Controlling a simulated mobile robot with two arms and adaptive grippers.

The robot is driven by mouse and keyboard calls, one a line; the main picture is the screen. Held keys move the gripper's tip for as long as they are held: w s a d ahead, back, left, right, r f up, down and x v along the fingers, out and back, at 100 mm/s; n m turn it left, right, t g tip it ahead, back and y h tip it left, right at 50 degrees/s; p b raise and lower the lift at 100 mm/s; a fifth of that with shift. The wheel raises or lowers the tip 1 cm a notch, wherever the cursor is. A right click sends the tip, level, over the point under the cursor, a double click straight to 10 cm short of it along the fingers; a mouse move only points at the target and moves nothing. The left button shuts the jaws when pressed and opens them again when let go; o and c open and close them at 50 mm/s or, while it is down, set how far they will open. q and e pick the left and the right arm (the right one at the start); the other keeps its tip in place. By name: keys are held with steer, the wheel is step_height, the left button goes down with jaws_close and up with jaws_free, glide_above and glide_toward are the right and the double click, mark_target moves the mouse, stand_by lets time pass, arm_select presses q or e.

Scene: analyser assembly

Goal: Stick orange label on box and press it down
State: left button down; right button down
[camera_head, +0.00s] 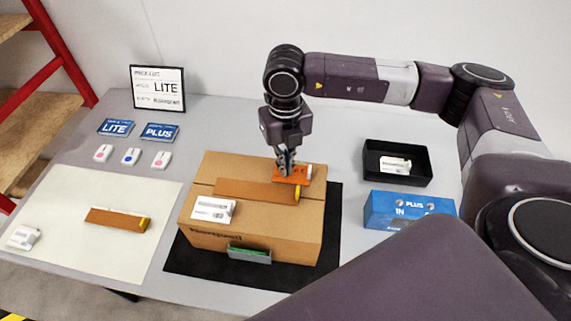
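The brown cardboard box (260,242) stands closed on a black mat at the middle of the table. An orange label (298,178) shows at the back right of its top; I cannot tell whether it lies flat or is slightly raised. My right gripper (285,170) points down with its fingertips at the label, partly covering it. The fingers look close together, but whether they pinch the label is too small to tell. A brown-orange strip with a yellow end (255,190) runs across the box top, and a white label (213,210) is at its front left. My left gripper is out of view.
A black tray (372,176) with a white item and a blue PLUS box (385,212) stand at the right. A pale mat (75,262) holds a brown piece (113,219) and a white item (23,237). Cards and a sign (157,89) stand behind.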

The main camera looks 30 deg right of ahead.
steer(key=shift+r, duration=0.1)
stand_by(0.3)
steer(key=shift+r+p, duration=1.45)
steer(key=shift+r, duration=1.45)
